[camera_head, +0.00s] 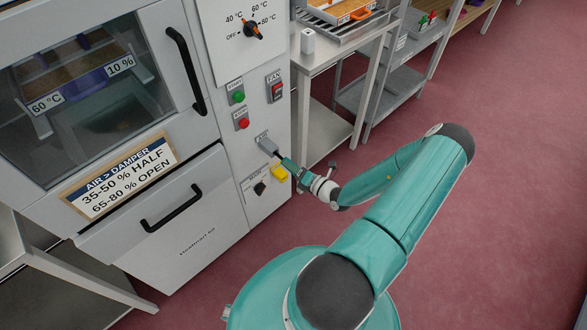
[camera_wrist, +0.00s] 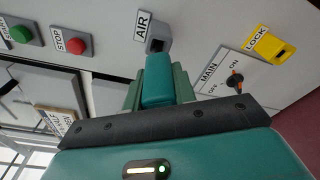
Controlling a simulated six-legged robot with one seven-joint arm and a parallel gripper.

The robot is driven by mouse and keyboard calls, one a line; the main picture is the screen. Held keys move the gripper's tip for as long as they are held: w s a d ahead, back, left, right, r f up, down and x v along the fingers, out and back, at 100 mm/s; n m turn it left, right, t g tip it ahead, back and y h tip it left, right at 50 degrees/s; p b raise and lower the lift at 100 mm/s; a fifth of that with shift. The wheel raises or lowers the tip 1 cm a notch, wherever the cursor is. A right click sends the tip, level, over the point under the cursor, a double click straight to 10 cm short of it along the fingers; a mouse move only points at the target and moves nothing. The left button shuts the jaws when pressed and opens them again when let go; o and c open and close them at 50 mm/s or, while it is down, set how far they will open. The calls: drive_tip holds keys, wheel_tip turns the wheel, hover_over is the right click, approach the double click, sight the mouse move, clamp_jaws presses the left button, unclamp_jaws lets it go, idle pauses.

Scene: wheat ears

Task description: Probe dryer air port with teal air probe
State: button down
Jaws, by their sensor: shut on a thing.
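The dryer's air port (camera_wrist: 157,38) is a small grey block with a dark opening, beside the AIR label in the wrist view. In the head view the grey port (camera_head: 267,146) sits low on the dryer's panel. My gripper (camera_wrist: 158,92) is shut on the teal air probe (camera_wrist: 157,78), which points at the port. In the head view my gripper (camera_head: 292,167) is close in front of the panel, with the probe's dark tip at the port.
A yellow LOCK block (camera_head: 279,173) and the black MAIN knob (camera_head: 259,188) are just below the port. The green START (camera_head: 238,97) and red STOP (camera_head: 243,123) buttons are above. A metal table (camera_head: 327,62) stands right of the dryer. The red floor is open.

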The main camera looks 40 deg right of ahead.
sight(283, 159)
drive_tip(key=shift+w, duration=0.6)
drive_tip(key=shift+w, duration=0.35)
drive_tip(key=shift+w, duration=1.35)
drive_tip(key=c, duration=1.1)
unclamp_jaws()
drive_tip(key=shift+o, duration=0.2)
drive_tip(key=shift+s, duration=0.1)
drive_tip(key=s+d, duration=0.1)
drive_tip(key=s, duration=1.2)
drive_tip(key=shift+s+d+r, duration=0.2)
drive_tip(key=shift+d+r, duration=0.15)
drive_tip(key=shift+r, duration=0.05)
drive_tip(key=shift+r, duration=0.1)
